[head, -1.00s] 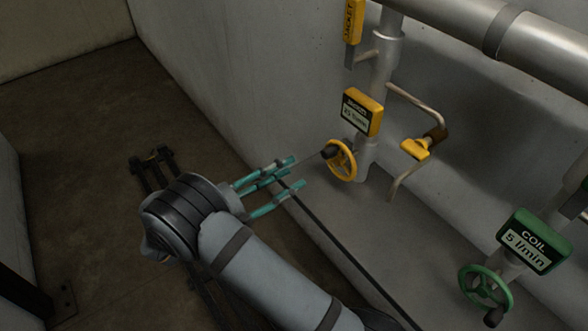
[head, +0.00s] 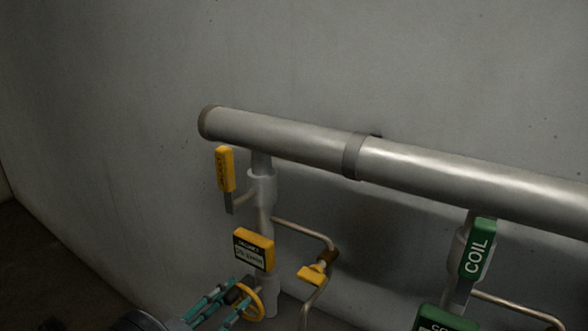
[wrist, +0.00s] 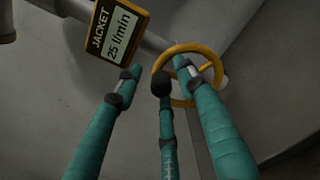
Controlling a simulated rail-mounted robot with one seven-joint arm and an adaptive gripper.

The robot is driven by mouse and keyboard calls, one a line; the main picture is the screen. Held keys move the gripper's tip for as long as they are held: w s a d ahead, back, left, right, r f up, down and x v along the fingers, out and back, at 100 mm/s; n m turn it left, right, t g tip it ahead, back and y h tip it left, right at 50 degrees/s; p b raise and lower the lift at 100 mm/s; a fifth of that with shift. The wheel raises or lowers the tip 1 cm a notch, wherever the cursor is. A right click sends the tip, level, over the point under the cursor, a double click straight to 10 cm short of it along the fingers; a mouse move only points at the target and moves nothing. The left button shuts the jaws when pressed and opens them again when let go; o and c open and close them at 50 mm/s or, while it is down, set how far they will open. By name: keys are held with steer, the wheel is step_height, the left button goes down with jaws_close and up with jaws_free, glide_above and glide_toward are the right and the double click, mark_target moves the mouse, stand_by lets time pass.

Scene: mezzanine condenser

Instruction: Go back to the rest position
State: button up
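My gripper (head: 232,302) is at the lower left of the head view, beside the yellow handwheel (head: 250,302). In the wrist view, my gripper's teal fingers (wrist: 158,72) are spread apart, with the handwheel (wrist: 213,67) ahead of them. The right finger overlaps the wheel's rim in the picture. I cannot tell whether any finger touches the wheel or knob. The gripper is open and nothing is clearly held. Most of my arm is below the head view.
The yellow JACKET display (wrist: 110,32) reads 25 l/min. A yellow tag handle (head: 225,169) and a yellow side valve (head: 312,275) are close by. A thick grey pipe (head: 280,133) runs above. A green COIL handle (head: 477,250) is at right. Bare wall is at left.

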steer(key=shift+w+a+f+n, duration=0.1)
steer(key=shift+w+a+n, duration=0.15)
steer(key=shift+n, duration=0.6)
steer(key=shift+w+a+f+n, duration=0.1)
steer(key=shift+w+a+n, duration=0.1)
steer(key=shift+n, duration=0.65)
